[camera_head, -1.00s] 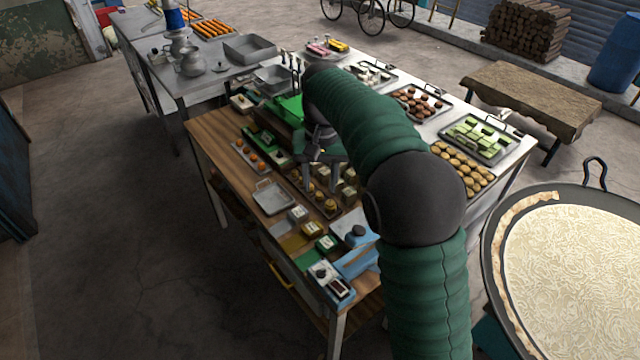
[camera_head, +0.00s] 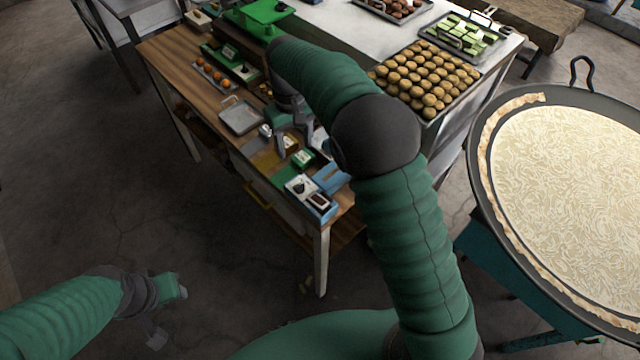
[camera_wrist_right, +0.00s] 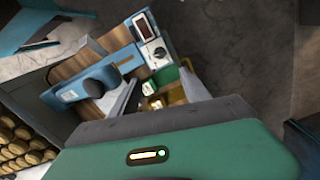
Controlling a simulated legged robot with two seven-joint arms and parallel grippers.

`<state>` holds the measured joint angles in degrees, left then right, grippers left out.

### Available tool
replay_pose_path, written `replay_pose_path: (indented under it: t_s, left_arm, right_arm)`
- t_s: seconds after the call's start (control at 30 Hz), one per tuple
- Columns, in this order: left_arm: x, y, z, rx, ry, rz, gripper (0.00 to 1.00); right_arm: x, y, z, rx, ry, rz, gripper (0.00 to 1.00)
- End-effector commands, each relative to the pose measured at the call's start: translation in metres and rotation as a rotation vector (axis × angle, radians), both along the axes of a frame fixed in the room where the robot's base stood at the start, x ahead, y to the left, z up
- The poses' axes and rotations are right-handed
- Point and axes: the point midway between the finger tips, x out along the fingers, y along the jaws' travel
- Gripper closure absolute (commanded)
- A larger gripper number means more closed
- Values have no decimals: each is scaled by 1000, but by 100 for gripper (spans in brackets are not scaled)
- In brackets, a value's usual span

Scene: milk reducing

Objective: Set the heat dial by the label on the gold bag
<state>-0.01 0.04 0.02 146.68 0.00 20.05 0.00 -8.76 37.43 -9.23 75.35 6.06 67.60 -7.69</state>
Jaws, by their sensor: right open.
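The heat control box (camera_head: 312,194) sits at the near corner of the wooden table, with a black dial on a white face (camera_head: 299,187) and a dark display beside it. The dial also shows in the right wrist view (camera_wrist_right: 159,52). A small gold bag with a pale label (camera_head: 289,143) stands by a gold mat (camera_head: 264,159); the label is too small to read. My right gripper (camera_head: 288,132) is open over the bags, its fingers apart, with the bags below between them in the wrist view. My left gripper (camera_head: 168,312) is open and empty, low at left, away from the table.
A green bag (camera_head: 303,157) stands between the gold bag and the control box. A blue stand (camera_head: 331,178) is beside the box. A metal tray (camera_head: 240,118) lies farther left. A large pan (camera_head: 560,180) stands at right. Floor left of the table is clear.

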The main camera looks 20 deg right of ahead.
Motion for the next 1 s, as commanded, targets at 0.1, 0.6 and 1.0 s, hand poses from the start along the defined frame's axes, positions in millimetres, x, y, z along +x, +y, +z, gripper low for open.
replay_pose_path:
  t_s: [0.1, 0.6, 1.0]
  left_arm:
    - [0, 0, 6, 0, -1, 0, 64]
    - [0, 0, 36, 0, -1, 1, 64]
    - [0, 0, 40, 0, -1, 0, 64]
  right_arm:
    - [-2, 0, -10, 0, 3, 0, 45]
    - [-2, -1, -133, -1, 6, -4, 45]
    - [-1, -1, -164, 0, 0, -4, 45]
